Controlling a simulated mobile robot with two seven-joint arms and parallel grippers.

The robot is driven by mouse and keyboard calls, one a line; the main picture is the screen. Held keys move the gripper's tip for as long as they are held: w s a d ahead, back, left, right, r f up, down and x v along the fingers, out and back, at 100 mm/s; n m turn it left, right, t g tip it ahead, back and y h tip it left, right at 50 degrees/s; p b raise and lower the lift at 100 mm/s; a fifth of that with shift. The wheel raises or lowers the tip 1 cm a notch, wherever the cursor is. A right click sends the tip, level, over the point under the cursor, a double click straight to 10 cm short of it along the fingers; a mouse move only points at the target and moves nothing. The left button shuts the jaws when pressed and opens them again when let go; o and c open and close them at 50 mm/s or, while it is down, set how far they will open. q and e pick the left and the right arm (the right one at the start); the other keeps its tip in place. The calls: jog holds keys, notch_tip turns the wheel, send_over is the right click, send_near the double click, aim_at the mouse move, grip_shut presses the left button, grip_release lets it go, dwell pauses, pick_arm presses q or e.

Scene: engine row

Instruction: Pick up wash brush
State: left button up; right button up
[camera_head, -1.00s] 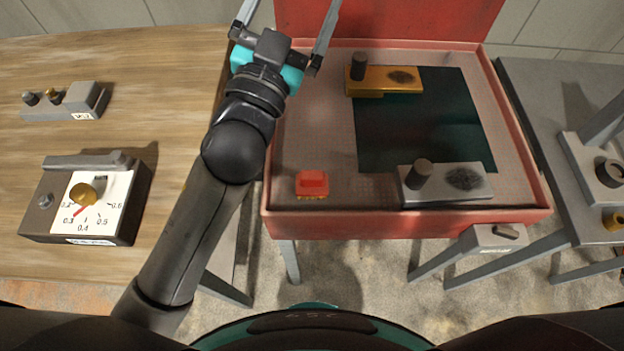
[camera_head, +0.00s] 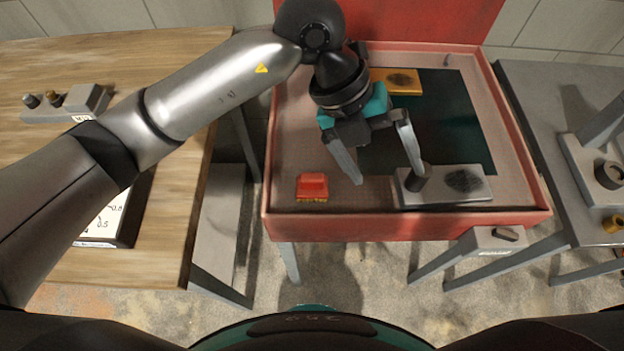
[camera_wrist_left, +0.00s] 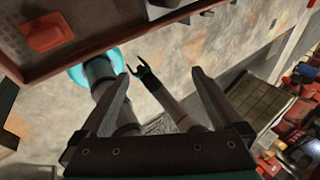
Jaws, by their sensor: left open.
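The wash brush, red with tan bristles along its lower edge, lies at the front left inside the red-rimmed tray (camera_head: 268,212); the brush (camera_head: 312,187) is clear of any gripper. It also shows at the upper left of the left wrist view, the brush (camera_wrist_left: 47,32) tilted in the picture. My left gripper (camera_head: 388,176) is open and empty over the tray, to the right of the brush. Its fingers also show in the wrist view. What seems to be my right gripper (camera_wrist_left: 145,75) shows small and dark there, outside the tray; its jaws are unclear.
A grey block with a dark knob (camera_head: 463,184) stands at the tray's front, close to my left gripper's right finger. A yellow block (camera_head: 403,80) at the back is partly hidden by my arm. A dark mat (camera_head: 450,130) covers the tray's right. A wooden bench (camera_head: 60,65) stands left.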

aim_at(312, 176)
pick_arm(q)
jog(key=w+a+f+n+t+y, duration=0.1)
jog(key=w+a+n+t+y, duration=0.15)
jog(key=w+a+y, duration=0.5)
jog(key=shift+m+h, duration=0.35)
jog(key=shift+h, duration=0.5)
jog(key=f, duration=0.3)
jog(key=s+a+f, duration=0.1)
jog(key=f, duration=0.3)
jog(key=a+f, duration=0.1)
jog(key=f, duration=0.2)
jog(key=shift+s+f, duration=0.2)
jog(key=shift+s, duration=0.05)
jog(key=shift+s+a+f, duration=0.1)
jog(key=shift+a+f, duration=0.05)
jog(key=shift+f, duration=2.45)
jog(key=c, duration=1.4)
notch_tip(312, 176, up, 20)
jog(key=shift+r+p, duration=0.1)
jog(key=shift+p, duration=0.3)
